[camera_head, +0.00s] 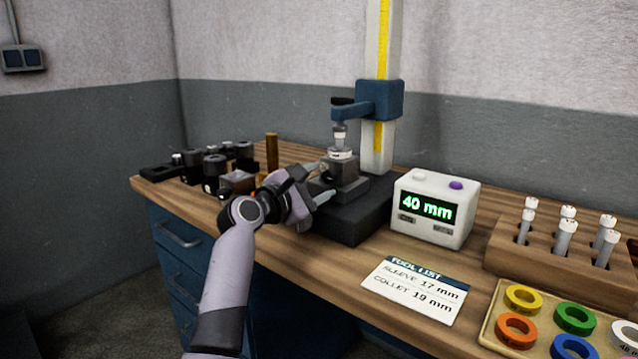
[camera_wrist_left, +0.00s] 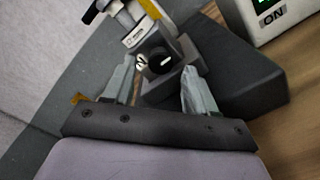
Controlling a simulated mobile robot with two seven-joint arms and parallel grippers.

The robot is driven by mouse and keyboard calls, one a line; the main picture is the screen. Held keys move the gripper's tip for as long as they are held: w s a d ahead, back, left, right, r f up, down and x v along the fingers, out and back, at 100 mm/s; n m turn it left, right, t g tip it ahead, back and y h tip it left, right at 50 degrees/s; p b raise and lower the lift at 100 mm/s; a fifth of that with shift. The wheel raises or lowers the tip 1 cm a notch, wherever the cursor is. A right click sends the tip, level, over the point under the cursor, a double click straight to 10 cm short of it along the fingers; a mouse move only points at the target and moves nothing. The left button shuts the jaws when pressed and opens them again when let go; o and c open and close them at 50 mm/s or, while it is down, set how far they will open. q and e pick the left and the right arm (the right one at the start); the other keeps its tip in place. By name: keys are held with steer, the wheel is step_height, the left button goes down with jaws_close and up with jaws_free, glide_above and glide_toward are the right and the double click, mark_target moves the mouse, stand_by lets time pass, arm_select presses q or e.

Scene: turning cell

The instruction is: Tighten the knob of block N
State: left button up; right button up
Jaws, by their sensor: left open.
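Block N (camera_wrist_left: 183,52) is a dark grey block with a white letter N beside its knob. Its round black knob (camera_wrist_left: 161,60) with a white pointer line faces my left wrist camera. In the head view the block (camera_head: 343,170) sits on the dark base of the height gauge, below the gauge's probe. My left gripper (camera_head: 319,182) is open in front of it. In the left wrist view its two fingers (camera_wrist_left: 158,75) stand on either side of the knob, with space between. Whether either fingertip touches is unclear. My right gripper is not in view.
The gauge column (camera_head: 379,140) rises behind the block. A display box (camera_head: 437,209) reading 40 mm stands to its right, with a tool list card (camera_head: 414,290) in front. A wooden tool rack (camera_head: 560,265) and ring tray (camera_head: 492,335) are at the right. Several dark holders (camera_head: 214,165) stand left.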

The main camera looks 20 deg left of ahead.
arm_select(q)
steer(key=shift+w+d, duration=0.15)
steer(key=shift+w, duration=0.25)
jaws_close()
